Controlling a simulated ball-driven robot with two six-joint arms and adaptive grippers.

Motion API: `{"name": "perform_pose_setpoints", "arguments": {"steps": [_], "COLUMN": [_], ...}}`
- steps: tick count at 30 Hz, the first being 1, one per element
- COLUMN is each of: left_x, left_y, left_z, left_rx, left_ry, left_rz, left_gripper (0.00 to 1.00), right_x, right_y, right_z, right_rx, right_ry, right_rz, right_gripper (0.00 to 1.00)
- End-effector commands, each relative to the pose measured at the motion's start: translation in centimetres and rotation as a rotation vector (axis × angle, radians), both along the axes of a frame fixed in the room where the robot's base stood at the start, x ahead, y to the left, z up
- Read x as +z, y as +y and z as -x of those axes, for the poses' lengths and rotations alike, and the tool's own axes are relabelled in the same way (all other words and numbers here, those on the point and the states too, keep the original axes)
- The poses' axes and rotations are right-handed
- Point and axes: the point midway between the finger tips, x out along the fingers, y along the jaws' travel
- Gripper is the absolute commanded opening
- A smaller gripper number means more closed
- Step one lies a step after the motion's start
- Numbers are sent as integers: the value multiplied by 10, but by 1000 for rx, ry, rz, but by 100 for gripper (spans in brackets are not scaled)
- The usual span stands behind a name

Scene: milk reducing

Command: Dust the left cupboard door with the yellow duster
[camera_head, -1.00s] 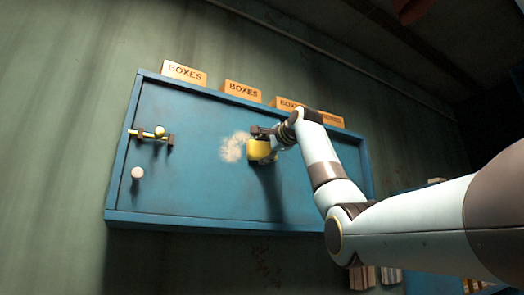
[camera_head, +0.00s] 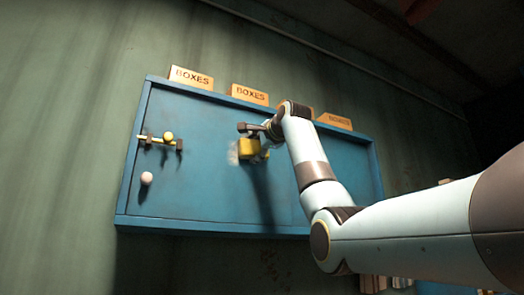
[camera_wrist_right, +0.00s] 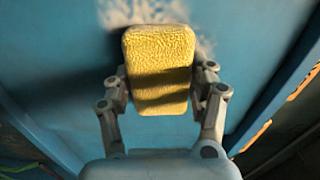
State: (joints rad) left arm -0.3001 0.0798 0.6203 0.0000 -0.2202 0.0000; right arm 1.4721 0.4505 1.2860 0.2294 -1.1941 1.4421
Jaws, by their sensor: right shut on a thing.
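The yellow duster (camera_head: 249,147) is held by my right gripper (camera_head: 262,140) against or very close to the blue left cupboard door (camera_head: 200,175). In the right wrist view the duster (camera_wrist_right: 160,70) sits between the two fingers of my right gripper (camera_wrist_right: 162,95), which is shut on it. A pale dust patch (camera_head: 233,153) shows on the door just left of the duster. In the right wrist view the dust patch (camera_wrist_right: 145,12) shows beyond the duster's far edge. Part of the patch may be hidden behind the duster. My left gripper is not in view.
A brass latch (camera_head: 160,140) and a round pale knob (camera_head: 146,178) are at the door's left side. Cards marked BOXES (camera_head: 250,94) stand along the cupboard top. My right arm covers part of the cupboard's right side.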

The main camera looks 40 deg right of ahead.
Motion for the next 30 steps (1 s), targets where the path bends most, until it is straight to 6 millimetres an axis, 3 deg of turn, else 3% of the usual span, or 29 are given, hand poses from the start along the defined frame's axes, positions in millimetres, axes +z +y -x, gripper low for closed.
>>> {"name": "perform_pose_setpoints", "arguments": {"steps": [30], "left_x": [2], "left_y": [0], "left_z": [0], "left_rx": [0], "left_ry": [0], "left_rz": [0], "left_gripper": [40], "right_x": [0], "right_y": [64], "right_z": [-16], "right_rx": [3], "right_ry": [0], "right_rz": [-1], "right_gripper": [32]}}
